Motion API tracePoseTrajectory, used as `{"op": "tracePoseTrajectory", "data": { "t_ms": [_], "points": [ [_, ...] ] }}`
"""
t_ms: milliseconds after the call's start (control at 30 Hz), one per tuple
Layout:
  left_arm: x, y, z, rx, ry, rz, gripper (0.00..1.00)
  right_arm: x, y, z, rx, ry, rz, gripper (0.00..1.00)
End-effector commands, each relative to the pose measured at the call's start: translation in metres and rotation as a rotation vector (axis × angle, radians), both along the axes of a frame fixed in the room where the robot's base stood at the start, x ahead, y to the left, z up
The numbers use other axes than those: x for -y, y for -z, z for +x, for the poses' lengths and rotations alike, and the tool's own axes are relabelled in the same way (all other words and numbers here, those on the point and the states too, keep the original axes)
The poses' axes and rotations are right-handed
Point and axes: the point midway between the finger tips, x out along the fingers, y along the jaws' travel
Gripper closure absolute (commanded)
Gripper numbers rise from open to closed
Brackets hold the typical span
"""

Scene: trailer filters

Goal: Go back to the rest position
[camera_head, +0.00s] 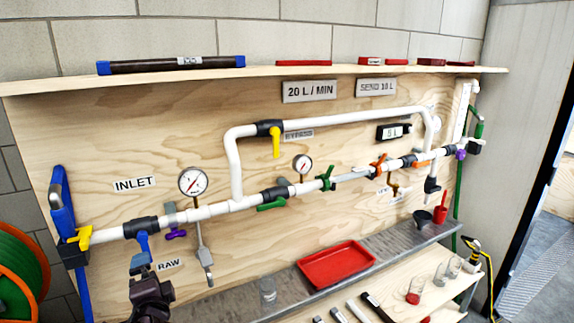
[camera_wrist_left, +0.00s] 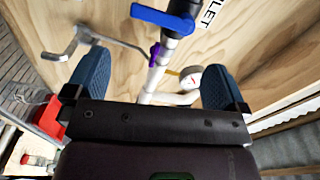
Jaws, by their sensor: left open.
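My left gripper (camera_head: 140,265) is at the lower left of the head view, in front of the panel near the RAW label. In the left wrist view its two blue fingers (camera_wrist_left: 154,78) stand wide apart with nothing between them held. A blue valve handle (camera_wrist_left: 163,20) lies beyond the fingers, apart from them. In the head view the blue handle (camera_head: 143,243) hangs from the white pipe just above my gripper. My right gripper is not in view.
The plywood panel carries white pipes (camera_head: 233,165), gauges (camera_head: 192,182) and coloured valve handles. A grey shelf with a red tray (camera_head: 336,264) runs below it. A green hose reel (camera_head: 20,275) stands at the left. A bent grey tap (camera_wrist_left: 75,45) sticks out near my left finger.

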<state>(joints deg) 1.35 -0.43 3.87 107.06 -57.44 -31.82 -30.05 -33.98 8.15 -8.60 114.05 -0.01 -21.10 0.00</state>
Motion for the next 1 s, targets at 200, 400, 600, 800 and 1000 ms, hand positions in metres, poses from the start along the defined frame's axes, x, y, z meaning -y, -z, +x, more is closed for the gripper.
{"op": "tracePoseTrajectory", "data": {
  "t_ms": [200,400,600,800,1000],
  "points": [
    [0.032,0.008,0.002,0.155,0.162,-0.453,0.0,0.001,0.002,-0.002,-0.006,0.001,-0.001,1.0],
    [0.057,0.057,-0.04,0.171,0.252,-0.901,0.0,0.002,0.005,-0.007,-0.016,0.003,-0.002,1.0],
    [0.074,0.123,-0.115,0.097,0.223,-1.268,0.0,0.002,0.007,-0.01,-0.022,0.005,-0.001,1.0],
    [0.077,0.175,-0.192,-0.02,0.131,-1.379,0.0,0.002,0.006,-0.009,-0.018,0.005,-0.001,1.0],
    [0.07,0.2,-0.235,-0.083,0.065,-1.374,0.0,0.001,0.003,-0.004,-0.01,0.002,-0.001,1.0]
  ]
}}
